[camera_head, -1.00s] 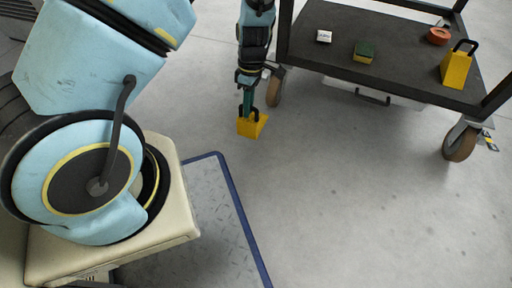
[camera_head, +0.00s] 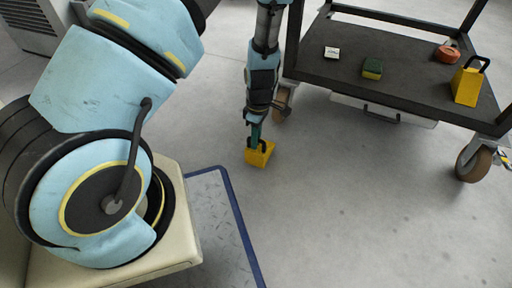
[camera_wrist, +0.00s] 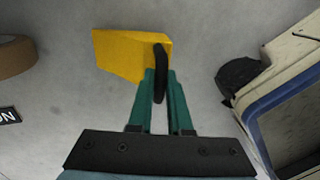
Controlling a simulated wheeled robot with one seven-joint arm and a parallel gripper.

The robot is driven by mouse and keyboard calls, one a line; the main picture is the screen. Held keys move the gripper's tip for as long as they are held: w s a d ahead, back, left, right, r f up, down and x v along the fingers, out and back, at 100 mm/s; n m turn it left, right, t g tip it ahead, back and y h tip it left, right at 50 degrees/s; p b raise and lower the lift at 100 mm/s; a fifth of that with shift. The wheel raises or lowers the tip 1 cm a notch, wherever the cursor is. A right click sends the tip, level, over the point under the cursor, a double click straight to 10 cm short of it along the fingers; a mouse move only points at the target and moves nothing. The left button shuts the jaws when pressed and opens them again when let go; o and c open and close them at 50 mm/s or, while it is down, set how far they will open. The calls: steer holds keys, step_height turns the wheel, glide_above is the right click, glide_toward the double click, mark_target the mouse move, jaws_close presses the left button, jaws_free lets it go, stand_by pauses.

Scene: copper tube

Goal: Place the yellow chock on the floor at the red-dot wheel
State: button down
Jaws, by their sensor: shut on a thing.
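The yellow chock (camera_head: 261,153) hangs by its black handle from my gripper (camera_head: 254,128), close above the floor or on it; I cannot tell which. In the wrist view the chock (camera_wrist: 128,52) is at upper middle, and the green fingers of my gripper (camera_wrist: 160,80) are shut on its handle. A brown cart wheel (camera_head: 283,103) stands behind and right of the chock, apart from it; a brown wheel also shows at the left edge of the wrist view (camera_wrist: 14,57). I see no red dot on any wheel.
The dark cart (camera_head: 400,95) carries a second yellow chock (camera_head: 467,86), a green-and-yellow block (camera_head: 372,68), a white box (camera_head: 331,52) and an orange round item (camera_head: 447,53). Another cart wheel (camera_head: 474,163) is at the right. The floor (camera_head: 350,200) before the cart is clear.

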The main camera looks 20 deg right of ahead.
mark_target(259, 157)
steer(key=shift+f+b, duration=0.35)
steer(key=shift+f, duration=0.95)
steer(key=c, duration=0.8)
jaws_free()
steer(key=shift+c, duration=0.2)
